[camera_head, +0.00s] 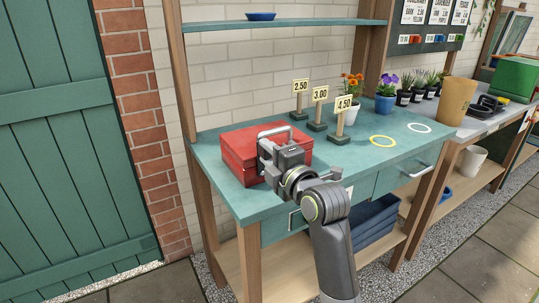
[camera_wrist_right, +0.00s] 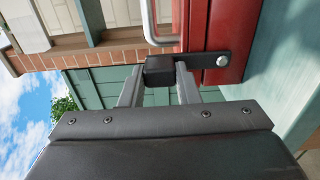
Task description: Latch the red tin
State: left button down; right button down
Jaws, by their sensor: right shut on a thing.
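The red tin (camera_head: 236,146) sits on the left end of the teal bench, with its lid appearing down. A metal handle (camera_head: 272,130) stands on it; the handle also shows in the wrist view (camera_wrist_right: 148,22). In the wrist view the tin's red side (camera_wrist_right: 222,25) carries a black latch bar (camera_wrist_right: 207,59), fixed by a round silver pivot, with a black knob (camera_wrist_right: 158,70) at its free end. My right gripper (camera_head: 265,152) is at the tin's front right, its two fingers (camera_wrist_right: 158,82) closed on either side of the knob. My left gripper is out of view.
A yellow ring (camera_head: 383,141) and a white ring (camera_head: 419,128) mark the bench top. A shelf (camera_head: 280,24) runs above.

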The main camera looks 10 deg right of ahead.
jog(key=shift+f, duration=0.1)
jog(key=c, duration=1.1)
grip_release()
jog(key=shift+a, duration=0.1)
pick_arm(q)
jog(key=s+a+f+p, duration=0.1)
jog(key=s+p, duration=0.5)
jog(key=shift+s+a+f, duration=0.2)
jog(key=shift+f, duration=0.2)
pick_arm(e)
jog(key=shift+v, duration=8.75)
